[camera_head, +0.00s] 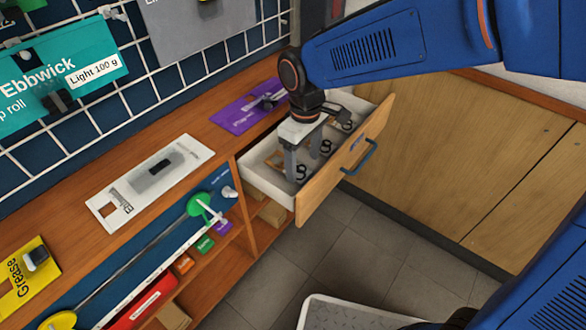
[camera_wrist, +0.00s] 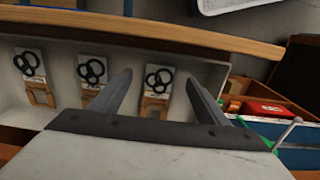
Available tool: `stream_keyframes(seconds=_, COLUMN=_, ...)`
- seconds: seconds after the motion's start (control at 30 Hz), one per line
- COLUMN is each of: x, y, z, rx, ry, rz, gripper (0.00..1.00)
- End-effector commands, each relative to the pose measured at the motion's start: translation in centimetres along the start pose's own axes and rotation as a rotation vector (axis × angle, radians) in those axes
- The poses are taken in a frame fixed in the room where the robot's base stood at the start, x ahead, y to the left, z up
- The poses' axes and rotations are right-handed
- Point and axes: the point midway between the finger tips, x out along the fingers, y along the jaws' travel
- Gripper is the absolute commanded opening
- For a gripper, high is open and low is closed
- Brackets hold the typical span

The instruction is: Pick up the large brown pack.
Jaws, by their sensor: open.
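My gripper (camera_head: 304,165) points down into an open drawer (camera_head: 318,195); it also shows in the wrist view (camera_wrist: 158,78), fingers apart and empty. Three packs with brown parts and black rings lie in a row in the drawer. The nearest pack (camera_head: 300,173) appears between the fingers in the wrist view (camera_wrist: 155,107), apart from them. The middle pack (camera_head: 326,148) and far pack (camera_head: 348,125) also show in the wrist view, the middle (camera_wrist: 91,72) and the far one (camera_wrist: 38,90). I cannot tell which pack is the large one. The fingers partly hide the packs in the head view.
The drawer's wooden front (camera_head: 345,160) has a blue handle (camera_head: 358,158). The wooden worktop (camera_head: 125,180) holds flat cards and a wire grid wall stands behind. A shelf with a red box (camera_head: 142,302) is at lower left. Grey floor (camera_head: 345,245) is open in front.

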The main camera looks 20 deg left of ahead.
Motion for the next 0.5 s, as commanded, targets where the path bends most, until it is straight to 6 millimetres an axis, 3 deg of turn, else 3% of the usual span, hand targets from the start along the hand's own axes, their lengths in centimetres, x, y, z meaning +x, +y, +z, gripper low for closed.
stream_keyframes(seconds=0.2, x=2.7, y=0.0, z=0.1, rx=0.000, ry=-0.001, rz=0.000, gripper=0.69)
stream_keyframes(seconds=0.5, x=3.3, y=0.0, z=0.1, rx=0.000, ry=0.001, rz=0.000, gripper=0.69)
